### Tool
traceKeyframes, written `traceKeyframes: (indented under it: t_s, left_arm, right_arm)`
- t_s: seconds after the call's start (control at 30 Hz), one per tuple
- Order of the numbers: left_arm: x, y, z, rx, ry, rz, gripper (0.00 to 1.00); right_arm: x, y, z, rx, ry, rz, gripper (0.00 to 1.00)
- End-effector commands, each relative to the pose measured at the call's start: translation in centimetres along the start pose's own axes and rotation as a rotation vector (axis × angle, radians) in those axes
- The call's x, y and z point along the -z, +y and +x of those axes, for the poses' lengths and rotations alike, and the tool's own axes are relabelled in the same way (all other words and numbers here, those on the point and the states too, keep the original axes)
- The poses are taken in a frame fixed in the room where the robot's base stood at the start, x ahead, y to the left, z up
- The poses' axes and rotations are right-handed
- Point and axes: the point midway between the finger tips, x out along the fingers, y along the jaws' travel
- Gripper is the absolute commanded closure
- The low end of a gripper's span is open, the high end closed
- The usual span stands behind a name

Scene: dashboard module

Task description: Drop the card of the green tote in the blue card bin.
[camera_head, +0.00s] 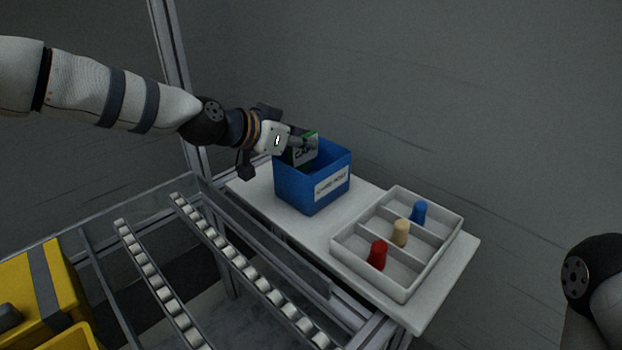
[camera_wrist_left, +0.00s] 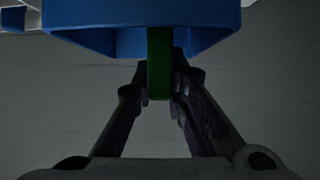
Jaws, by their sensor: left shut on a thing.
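The blue card bin (camera_head: 295,188) is an open-topped box with a white label, standing on a white shelf. My left gripper (camera_head: 312,143) is at the bin's rim, shut on a card (camera_head: 300,154) with a green edge and dark lettering. The card is upright at the bin's opening; its lower part is hidden by the bin wall. In the left wrist view the green card (camera_wrist_left: 160,62) is between the fingertips of my left gripper (camera_wrist_left: 160,88), in front of the blue bin (camera_wrist_left: 90,14). I cannot tell how deep the card sits. The green tote is not in view.
A white tray (camera_head: 345,250) with compartments holds a red peg (camera_head: 377,254), a beige peg (camera_head: 401,233) and a blue peg (camera_head: 419,211), right of the bin on the white shelf (camera_head: 330,232). Roller rails (camera_head: 245,262) run in front. A yellow tote (camera_head: 35,295) is at lower left.

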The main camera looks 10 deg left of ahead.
Motion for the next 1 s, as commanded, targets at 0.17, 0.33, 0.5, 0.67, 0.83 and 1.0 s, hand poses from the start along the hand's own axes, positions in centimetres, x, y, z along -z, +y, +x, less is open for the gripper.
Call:
traceKeyframes:
  t_s: [0.17,0.33,0.5,0.67,0.83,1.0]
  left_arm:
    - [0.1,0.0,0.0,0.001,0.003,0.001,1.00]
    - [0.1,0.0,-0.1,0.001,0.003,0.001,0.69]
    - [0.1,0.0,-0.1,0.001,0.003,0.001,0.64]
    - [0.1,0.0,-0.2,0.001,0.003,0.001,0.64]
    - [0.3,-0.1,-3.5,0.002,0.007,0.000,0.64]
    - [0.3,0.0,-8.2,0.002,0.007,0.000,0.64]
  right_arm:
    - [0.0,0.0,0.0,0.000,0.000,0.000,0.60]
    - [0.0,0.0,0.0,0.000,0.001,0.000,0.60]
    - [0.0,0.0,0.0,0.000,0.001,0.000,0.60]
    - [0.0,0.0,0.0,0.000,0.001,-0.001,0.60]
    - [0.0,0.0,0.0,0.000,0.001,0.000,0.60]
    - [0.0,0.0,0.0,0.000,0.001,0.000,0.60]
